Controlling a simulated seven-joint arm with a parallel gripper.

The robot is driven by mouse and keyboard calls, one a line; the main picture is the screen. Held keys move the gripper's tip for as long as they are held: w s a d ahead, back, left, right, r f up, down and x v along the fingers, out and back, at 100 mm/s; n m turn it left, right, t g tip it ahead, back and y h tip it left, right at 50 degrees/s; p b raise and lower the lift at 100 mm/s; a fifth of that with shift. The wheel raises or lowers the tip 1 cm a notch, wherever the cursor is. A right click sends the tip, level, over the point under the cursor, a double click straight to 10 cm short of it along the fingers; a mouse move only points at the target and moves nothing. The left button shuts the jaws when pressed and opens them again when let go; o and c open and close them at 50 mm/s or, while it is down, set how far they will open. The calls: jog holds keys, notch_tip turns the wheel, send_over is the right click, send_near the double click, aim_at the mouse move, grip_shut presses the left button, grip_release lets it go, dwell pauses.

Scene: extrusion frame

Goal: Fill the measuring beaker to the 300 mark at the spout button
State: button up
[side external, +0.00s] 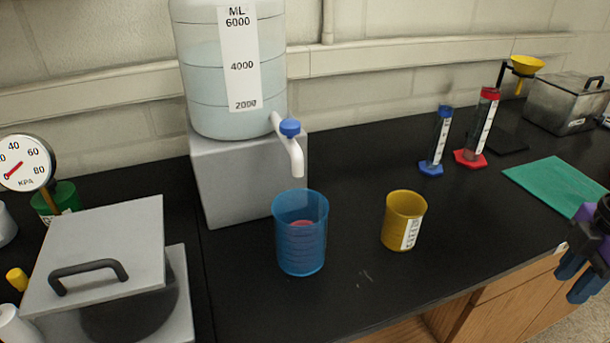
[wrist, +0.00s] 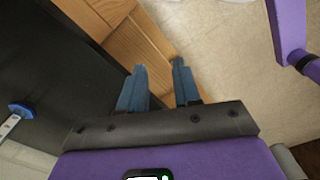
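A translucent blue beaker (side external: 300,245) with faint graduation lines stands upright on the black bench, below and slightly in front of the spout. A small reddish patch shows inside it; its liquid level is unclear. A yellow beaker (side external: 400,218) with a white scale label stands to its right; I cannot tell which is the measuring beaker. The white spout (side external: 293,158) has a blue button (side external: 290,127) on top and comes from a large clear water tank (side external: 205,75). No stream shows below it. My gripper (side external: 571,280) is open and empty, beyond the bench's front edge; its spread blue fingers show in the wrist view (wrist: 158,66).
The tank stands on a grey block (side external: 235,185). Blue (side external: 437,140) and red (side external: 481,130) graduated cylinders stand behind, right of the yellow beaker. A green mat (side external: 560,183) lies at right. Bench between beakers and cylinders is clear.

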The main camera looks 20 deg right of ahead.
jog(key=shift+w+a+r, duration=0.2)
jog(key=shift+a, duration=0.05)
grip_shut()
jog(key=w+a+r+n+g+y, duration=0.15)
jog(key=w+a+r+y, duration=0.45)
jog(key=w+a+r, duration=1.55)
jog(key=w+r+n+t+y, duration=0.1)
jog(key=w+r+n, duration=0.3)
jog(key=w, duration=0.6)
jog(key=shift+r+y, duration=0.8)
jog(key=shift+r, duration=0.4)
jog(key=shift+a, duration=0.1)
